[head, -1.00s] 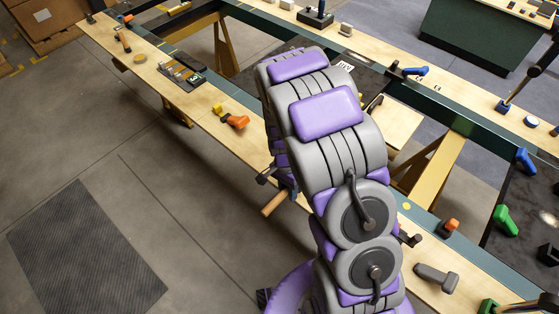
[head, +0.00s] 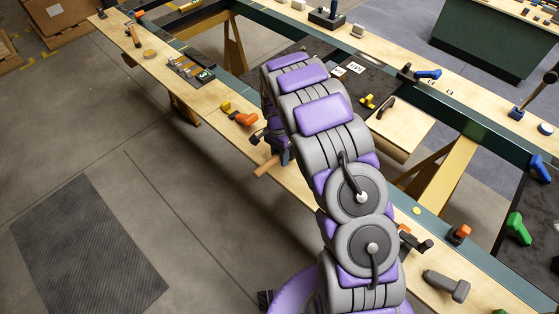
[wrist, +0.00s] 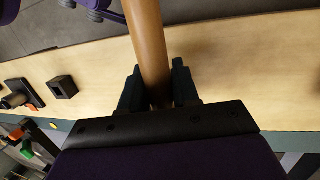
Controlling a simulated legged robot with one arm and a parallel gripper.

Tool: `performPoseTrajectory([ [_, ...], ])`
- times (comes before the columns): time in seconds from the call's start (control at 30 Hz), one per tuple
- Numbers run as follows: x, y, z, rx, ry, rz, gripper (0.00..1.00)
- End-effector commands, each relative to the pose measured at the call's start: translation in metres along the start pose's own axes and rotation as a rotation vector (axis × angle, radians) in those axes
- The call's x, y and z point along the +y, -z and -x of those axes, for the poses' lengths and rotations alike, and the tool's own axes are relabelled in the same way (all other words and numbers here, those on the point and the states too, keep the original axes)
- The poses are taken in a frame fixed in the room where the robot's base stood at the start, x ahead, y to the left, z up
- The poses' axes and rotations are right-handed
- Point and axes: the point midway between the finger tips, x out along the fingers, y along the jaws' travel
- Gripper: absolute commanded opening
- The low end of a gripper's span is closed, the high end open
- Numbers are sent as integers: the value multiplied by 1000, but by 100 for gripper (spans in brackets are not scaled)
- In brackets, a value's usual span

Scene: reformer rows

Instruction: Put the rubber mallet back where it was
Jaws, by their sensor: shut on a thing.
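My gripper (head: 277,150) is shut on a round wooden handle, which I take to be the rubber mallet's (head: 266,167). In the head view the handle sticks out to the lower left from the dark jaws, at the bench's near edge. The mallet's head cannot be made out there. In the wrist view the brown handle (wrist: 150,45) runs from between the two dark jaws (wrist: 160,92) out of the top of the picture. The pale wooden bench (wrist: 235,70) lies behind it. No empty spot for the mallet can be clearly told.
A small black square holder (wrist: 62,87) and a dark tool (wrist: 22,94) lie on the bench in the wrist view. An orange-and-yellow tool (head: 241,117) lies left of my arm. A grey hammer-like tool (head: 446,285) lies at lower right. Free floor (head: 190,215) is at left.

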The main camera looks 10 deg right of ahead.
Motion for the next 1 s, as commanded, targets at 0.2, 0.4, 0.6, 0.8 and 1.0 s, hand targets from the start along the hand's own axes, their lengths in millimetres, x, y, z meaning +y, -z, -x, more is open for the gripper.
performPoseTrajectory([
  [0.2,-7,5,2,-1,-1,0,0],
  [0.4,-12,10,-16,-5,-3,0,0],
  [0.6,-17,11,-33,-2,0,0,0],
  [0.8,-17,11,-32,-2,0,0,0],
  [1.0,-17,11,-33,-2,0,0,43],
])
